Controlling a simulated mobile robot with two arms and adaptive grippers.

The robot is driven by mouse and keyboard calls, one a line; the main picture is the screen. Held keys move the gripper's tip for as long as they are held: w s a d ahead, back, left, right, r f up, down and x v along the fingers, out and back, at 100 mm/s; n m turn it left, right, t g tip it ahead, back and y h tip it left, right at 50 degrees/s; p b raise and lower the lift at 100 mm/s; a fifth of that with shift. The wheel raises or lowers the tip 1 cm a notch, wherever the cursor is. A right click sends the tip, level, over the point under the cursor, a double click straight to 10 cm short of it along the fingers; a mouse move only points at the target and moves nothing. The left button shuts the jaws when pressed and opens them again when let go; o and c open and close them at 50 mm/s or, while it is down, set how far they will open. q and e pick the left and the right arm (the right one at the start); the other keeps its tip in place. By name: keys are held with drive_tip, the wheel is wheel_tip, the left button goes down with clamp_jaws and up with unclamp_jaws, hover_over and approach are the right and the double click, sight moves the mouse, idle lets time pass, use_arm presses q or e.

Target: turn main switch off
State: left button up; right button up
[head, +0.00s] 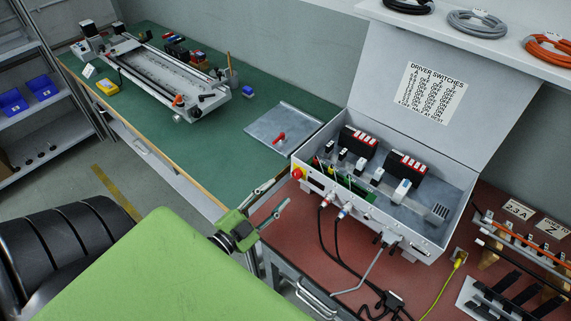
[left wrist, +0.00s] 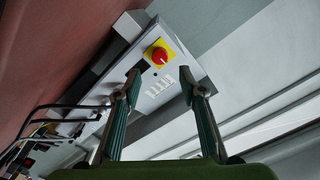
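The main switch (head: 298,173) is a red knob on a yellow plate, on the left end wall of the open grey control box (head: 428,237). It also shows in the left wrist view (left wrist: 159,57), just beyond my fingertips and roughly centred between them. My left gripper (head: 284,190) is open and empty, its two fingers spread in front of that wall. It also shows in the left wrist view (left wrist: 160,76). The fingers look apart from the knob. Which way the knob is turned is too small to tell. My right gripper is not in view.
The box's lid stands open with a driver switches label (head: 434,92). Black cables (head: 338,245) run from its front. A metal plate with a red handle (head: 279,138) lies on the green bench, left of the box. A gantry (head: 160,75) stands further back.

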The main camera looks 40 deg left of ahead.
use_arm(q)
drive_tip(key=shift+s+a, duration=0.15)
drive_tip(key=shift+s, duration=1.95)
drive_tip(key=shift+w, duration=0.1)
